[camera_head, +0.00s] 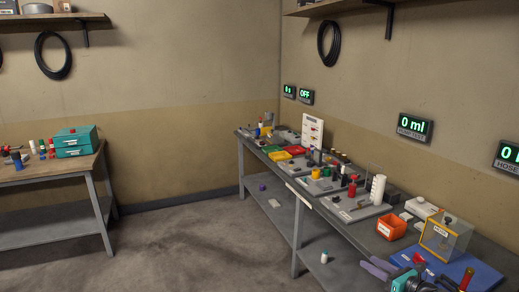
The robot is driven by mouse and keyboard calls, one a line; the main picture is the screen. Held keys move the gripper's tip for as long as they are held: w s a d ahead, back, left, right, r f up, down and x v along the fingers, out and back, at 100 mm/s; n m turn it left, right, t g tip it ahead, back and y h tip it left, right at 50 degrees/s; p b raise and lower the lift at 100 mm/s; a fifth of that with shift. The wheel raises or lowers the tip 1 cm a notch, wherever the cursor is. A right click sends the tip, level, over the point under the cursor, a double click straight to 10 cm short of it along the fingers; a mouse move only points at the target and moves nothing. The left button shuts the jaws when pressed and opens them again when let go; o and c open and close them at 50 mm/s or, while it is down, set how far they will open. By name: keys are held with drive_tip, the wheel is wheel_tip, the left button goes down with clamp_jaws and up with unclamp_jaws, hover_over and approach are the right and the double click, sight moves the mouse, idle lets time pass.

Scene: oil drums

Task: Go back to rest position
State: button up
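What looks like my gripper (376,267) shows at the bottom right, with grey-purple finger-like parts pointing left. It is in front of the long grey workbench (330,211), near its front edge. The teal and dark parts behind it run off the bottom of the picture. The parts are small and overlap, so I cannot tell whether the fingers are apart or hold anything. The rest of my arm is mostly out of view.
Bench items near the gripper include a blue board (480,276), a yellow clear-fronted box (445,237) and an orange bin (391,227). A white bottle (324,257) stands on the lower shelf. A wooden table (45,175) stands left. The floor (190,245) between is clear.

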drive_tip(key=s+a+f+n+g+y+b, duration=0.1)
drive_tip(key=s+a+f+n+g, duration=0.15)
drive_tip(key=a+f, duration=0.65)
drive_tip(key=s+a+f+n+g+y+b, duration=0.1)
drive_tip(key=s+a+f+n+g, duration=0.15)
drive_tip(key=a+f, duration=0.6)
drive_tip(key=s+a+f+n+g+y+b, duration=0.15)
drive_tip(key=a+f+g, duration=0.35)
drive_tip(key=a, duration=0.8)
drive_tip(key=s+a+f+n+g, duration=0.2)
drive_tip(key=s+a+f+n, duration=0.3)
drive_tip(key=s+a+f, duration=0.25)
drive_tip(key=s+a+f+n+g+h+b, duration=0.1)
drive_tip(key=s+a+f+n+g+h, duration=0.25)
drive_tip(key=s, duration=0.55)
drive_tip(key=s+a+f+n+g+h+b, duration=0.1)
drive_tip(key=s+f+n+g, duration=0.1)
drive_tip(key=s+f+n, duration=0.4)
drive_tip(key=s+d+f+n+g+h, duration=0.2)
drive_tip(key=s+d+n+h, duration=0.4)
drive_tip(key=s+d+n, duration=0.5)
drive_tip(key=shift+s+d+f+n+g, duration=0.4)
drive_tip(key=shift+s+f, duration=0.15)
drive_tip(key=shift+s, duration=0.2)
